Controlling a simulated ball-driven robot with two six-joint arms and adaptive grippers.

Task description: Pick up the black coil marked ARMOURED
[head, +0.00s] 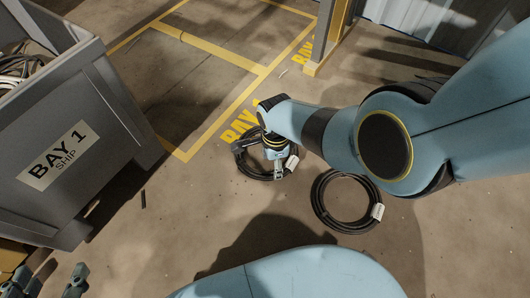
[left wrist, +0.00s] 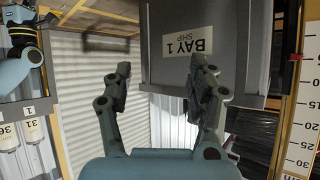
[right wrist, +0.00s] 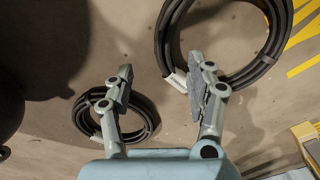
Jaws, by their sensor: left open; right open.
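Two black cable coils lie on the floor. One coil (head: 243,166) is by the yellow floor lettering, partly hidden under my right gripper (head: 264,160). The other coil (head: 318,205), with a pale tag (head: 377,211), lies apart to its right. I cannot read ARMOURED on either tag. In the right wrist view, a large coil (right wrist: 163,40) with a white tag shows at upper right, partly behind one finger. A smaller-looking coil (right wrist: 82,122) shows behind the other finger. My right gripper (right wrist: 160,66) is open and empty. My left gripper (head: 50,278) is open and empty at bottom left; it also shows in the left wrist view (left wrist: 160,66).
A grey bin (head: 112,105) marked BAY 1 SHIP stands at left with cables inside; it also shows in the left wrist view (left wrist: 245,70). A yellow post (head: 328,40) stands at the back. Open floor lies between the bin and the coils.

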